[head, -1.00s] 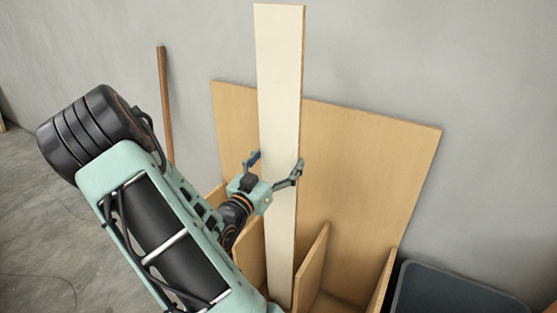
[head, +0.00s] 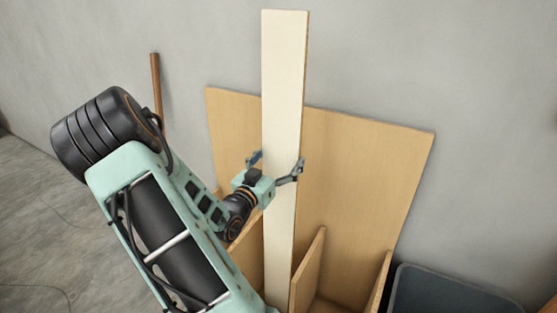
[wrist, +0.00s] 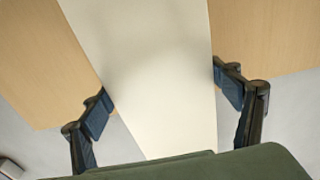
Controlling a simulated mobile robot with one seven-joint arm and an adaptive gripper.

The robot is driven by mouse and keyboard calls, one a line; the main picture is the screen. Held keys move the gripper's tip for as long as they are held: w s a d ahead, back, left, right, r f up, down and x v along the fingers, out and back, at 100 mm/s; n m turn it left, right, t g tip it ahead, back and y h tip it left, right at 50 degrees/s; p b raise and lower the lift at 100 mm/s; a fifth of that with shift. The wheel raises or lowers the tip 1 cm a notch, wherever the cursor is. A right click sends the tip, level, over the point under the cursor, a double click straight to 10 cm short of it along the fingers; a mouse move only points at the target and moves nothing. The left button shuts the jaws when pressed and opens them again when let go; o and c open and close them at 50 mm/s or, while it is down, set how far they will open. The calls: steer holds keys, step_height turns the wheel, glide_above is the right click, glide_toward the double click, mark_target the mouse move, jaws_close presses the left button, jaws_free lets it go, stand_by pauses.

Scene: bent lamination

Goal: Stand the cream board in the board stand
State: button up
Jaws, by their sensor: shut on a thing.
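The cream board (head: 284,75) is a long narrow plank standing nearly upright in the head view. My gripper (head: 276,164) is shut on it at about mid-height, one finger at each long edge. In the wrist view the board (wrist: 150,70) runs between both gripper fingers (wrist: 160,98). The board stand (head: 375,175) is light wood, with a tall back panel and low dividers (head: 308,270). The board's lower part is in front of the back panel, left of the middle divider. Its bottom end is hidden, so I cannot tell whether it touches the stand's floor.
A dark grey bin (head: 445,292) stands right of the stand. A thin brown wooden stick (head: 156,85) leans on the grey wall (head: 450,60) at the left. The concrete floor (head: 30,210) at the left is mostly clear, with a thin cable on it.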

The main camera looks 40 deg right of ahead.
steer(key=shift+d+r, duration=0.2)
steer(key=shift+d, duration=0.1)
steer(key=o, duration=1.4)
steer(key=shift+a+f, duration=0.1)
steer(key=shift+f, duration=0.2)
steer(key=v, duration=1.1)
steer(key=shift+a+r, duration=0.15)
steer(key=shift+a, duration=0.3)
